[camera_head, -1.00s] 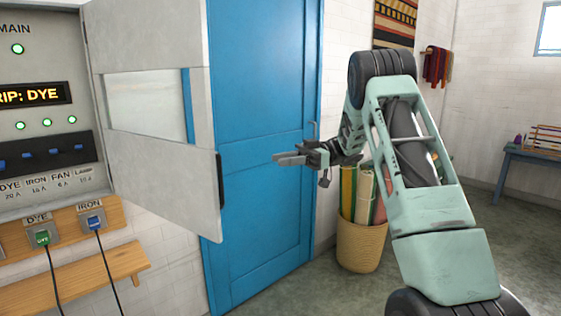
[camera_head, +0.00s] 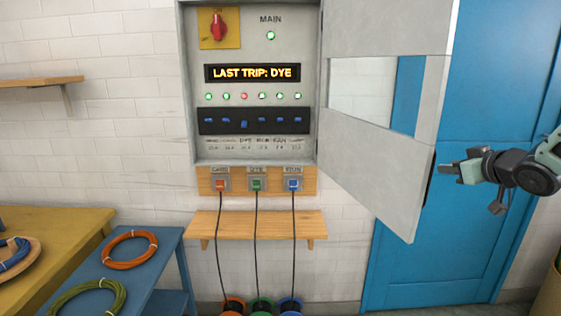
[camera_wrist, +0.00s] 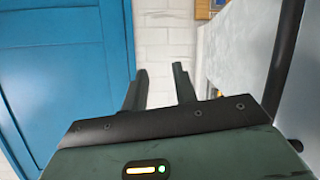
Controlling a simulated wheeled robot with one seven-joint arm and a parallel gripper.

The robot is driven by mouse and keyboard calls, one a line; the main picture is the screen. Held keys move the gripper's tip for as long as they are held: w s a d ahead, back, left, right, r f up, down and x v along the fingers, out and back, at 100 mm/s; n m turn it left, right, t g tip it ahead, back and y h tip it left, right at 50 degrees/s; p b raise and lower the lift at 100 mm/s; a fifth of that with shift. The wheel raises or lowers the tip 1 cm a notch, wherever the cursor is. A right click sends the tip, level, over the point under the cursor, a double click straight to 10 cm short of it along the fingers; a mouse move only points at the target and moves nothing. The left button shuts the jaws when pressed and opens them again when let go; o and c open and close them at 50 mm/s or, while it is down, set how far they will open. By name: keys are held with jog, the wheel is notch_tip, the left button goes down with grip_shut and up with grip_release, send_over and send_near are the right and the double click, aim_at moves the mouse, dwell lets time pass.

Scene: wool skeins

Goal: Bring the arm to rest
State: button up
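My gripper (camera_head: 450,169) is at the right of the head view, just right of the free edge of the open cabinet door, in front of the blue door. The wrist view shows its two dark fingers (camera_wrist: 161,82) apart with nothing between them. In the head view only the end of my arm shows; the rest is beyond the right edge. Whether the gripper touches the cabinet door cannot be told.
The grey cabinet door (camera_head: 385,150) stands open beside the breaker panel (camera_head: 200,150), close to my gripper. A wooden shelf (camera_head: 257,224) juts out below. The blue door (camera_head: 490,90) is behind.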

jog(key=s+a+f+m+g+h, duration=0.1)
jog(key=s+a+f+g, duration=0.25)
jog(key=s, duration=0.45)
jog(key=s+a+f+m+g+h, duration=0.1)
jog(key=s+a+f+m+g, duration=0.2)
jog(key=s, duration=0.4)
jog(key=s+a+f+g, duration=0.3)
jog(key=s+f, duration=0.2)
jog(key=s, duration=0.3)
jog(key=s+a+r+n+g, duration=0.1)
jog(key=s+a+n+g, duration=0.3)
jog(key=s+a, duration=1.2)
jog(key=a+n, duration=0.3)
jog(key=shift+s+r+n+y, duration=0.2)
jog(key=shift+r+n+y, duration=0.1)
jog(key=shift+r+n, duration=0.1)
jog(key=shift+a, duration=0.1)
